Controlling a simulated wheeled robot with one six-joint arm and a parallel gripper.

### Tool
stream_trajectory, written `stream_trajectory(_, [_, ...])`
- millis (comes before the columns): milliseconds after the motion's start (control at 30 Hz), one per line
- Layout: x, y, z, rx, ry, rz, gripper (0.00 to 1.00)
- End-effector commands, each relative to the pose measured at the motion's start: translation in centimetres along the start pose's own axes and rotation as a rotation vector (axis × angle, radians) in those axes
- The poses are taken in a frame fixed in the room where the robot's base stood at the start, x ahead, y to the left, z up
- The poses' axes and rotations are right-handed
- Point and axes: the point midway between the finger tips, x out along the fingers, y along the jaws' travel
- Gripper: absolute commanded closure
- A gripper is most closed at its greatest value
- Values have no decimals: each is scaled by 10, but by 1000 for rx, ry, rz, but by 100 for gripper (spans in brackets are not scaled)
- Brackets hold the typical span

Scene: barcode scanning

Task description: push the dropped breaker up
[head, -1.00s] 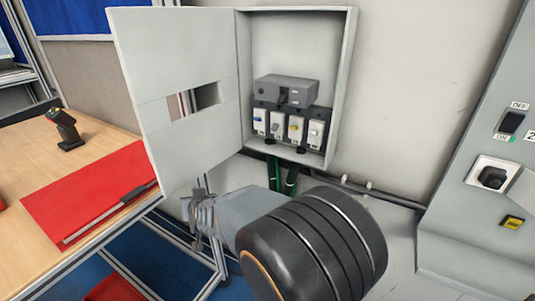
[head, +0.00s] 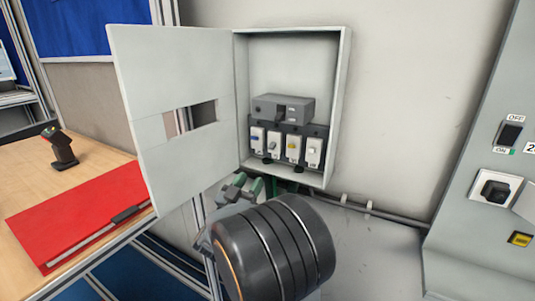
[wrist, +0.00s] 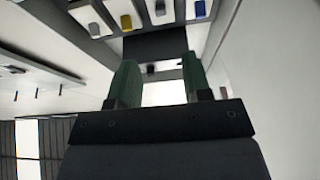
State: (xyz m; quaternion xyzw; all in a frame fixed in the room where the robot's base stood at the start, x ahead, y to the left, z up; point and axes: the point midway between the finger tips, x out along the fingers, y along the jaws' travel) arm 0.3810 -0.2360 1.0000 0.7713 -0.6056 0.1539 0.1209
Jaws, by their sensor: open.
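The open grey breaker box (head: 343,95) hangs on the wall. Its row of white breakers has a blue lever (head: 255,139), a grey one (head: 275,149), a yellow one (head: 293,147) and a pale one (head: 313,151). I cannot tell for sure which is down. In the wrist view the row is reversed: pale, yellow (wrist: 126,21), grey, then blue (wrist: 200,8). My gripper (wrist: 160,60) is open and empty, its green fingers apart and below the breakers, touching none. In the head view my arm partly hides it.
The box door (head: 175,90) stands open to the left. A grey block (head: 283,108) sits above the breakers. A table with a red folder (head: 80,212) and a joystick (head: 60,149) is at left. A grey switch panel (head: 465,240) stands at right.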

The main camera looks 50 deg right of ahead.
Motion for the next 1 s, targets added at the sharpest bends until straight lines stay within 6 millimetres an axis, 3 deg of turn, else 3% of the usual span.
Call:
stream_trajectory(300, [63, 1, 0, -1, -1, 3, 55])
stream_trajectory(500, [94, 0, 0, 0, 0, 0, 55])
stream_trajectory(733, [114, 0, 0, 1, 0, -2, 55])
stream_trajectory(1000, [120, 0, 0, 1, -1, -3, 55])
